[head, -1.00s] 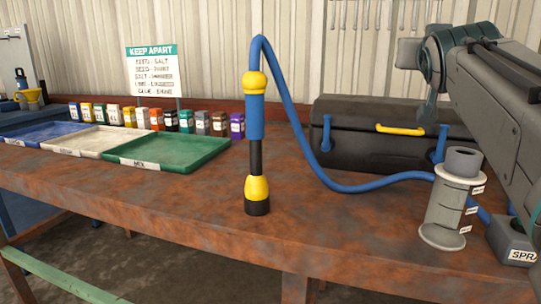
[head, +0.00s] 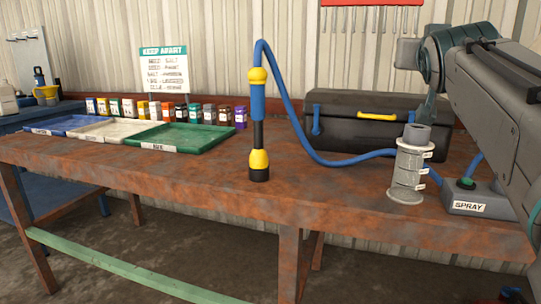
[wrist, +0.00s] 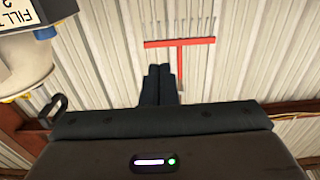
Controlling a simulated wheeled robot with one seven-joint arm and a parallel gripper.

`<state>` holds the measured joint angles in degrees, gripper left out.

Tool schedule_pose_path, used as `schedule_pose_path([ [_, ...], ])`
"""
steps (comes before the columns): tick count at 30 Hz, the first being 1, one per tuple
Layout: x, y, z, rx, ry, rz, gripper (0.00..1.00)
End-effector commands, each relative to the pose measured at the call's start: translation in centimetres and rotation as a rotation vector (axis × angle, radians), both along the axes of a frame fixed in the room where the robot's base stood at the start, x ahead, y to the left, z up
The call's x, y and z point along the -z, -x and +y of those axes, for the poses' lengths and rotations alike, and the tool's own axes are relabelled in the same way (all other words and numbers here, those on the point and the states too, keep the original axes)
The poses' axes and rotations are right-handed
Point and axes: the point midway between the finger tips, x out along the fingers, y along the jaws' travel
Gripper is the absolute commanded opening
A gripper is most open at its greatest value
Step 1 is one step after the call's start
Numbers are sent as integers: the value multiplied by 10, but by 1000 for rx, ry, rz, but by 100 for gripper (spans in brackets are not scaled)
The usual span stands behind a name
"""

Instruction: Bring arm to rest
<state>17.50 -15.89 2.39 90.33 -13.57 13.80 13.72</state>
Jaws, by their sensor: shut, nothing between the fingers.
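My arm reaches in from the right side of the head view, its links raised above the right end of the bench; its gripper end does not show there. In the wrist view my gripper (wrist: 158,85) has its two dark fingers pressed together, with nothing between them. The fingers point toward the corrugated wall (wrist: 110,70) and a red rack (wrist: 180,43), and touch nothing that I can see.
The rusty bench (head: 330,205) holds a blue and yellow wand (head: 258,125) with a blue hose, a grey cylinder (head: 408,170), a SPRAY box (head: 470,198), a black case (head: 350,135), a green tray (head: 180,138) and several small jars. A white container (wrist: 25,65) shows in the wrist view.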

Motion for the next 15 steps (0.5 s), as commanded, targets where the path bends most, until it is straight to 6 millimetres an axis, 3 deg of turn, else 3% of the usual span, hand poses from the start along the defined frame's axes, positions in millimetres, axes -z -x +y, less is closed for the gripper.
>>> schedule_pose_path([
  [15, 23, -1, 15, -27, -55, 191, 0],
])
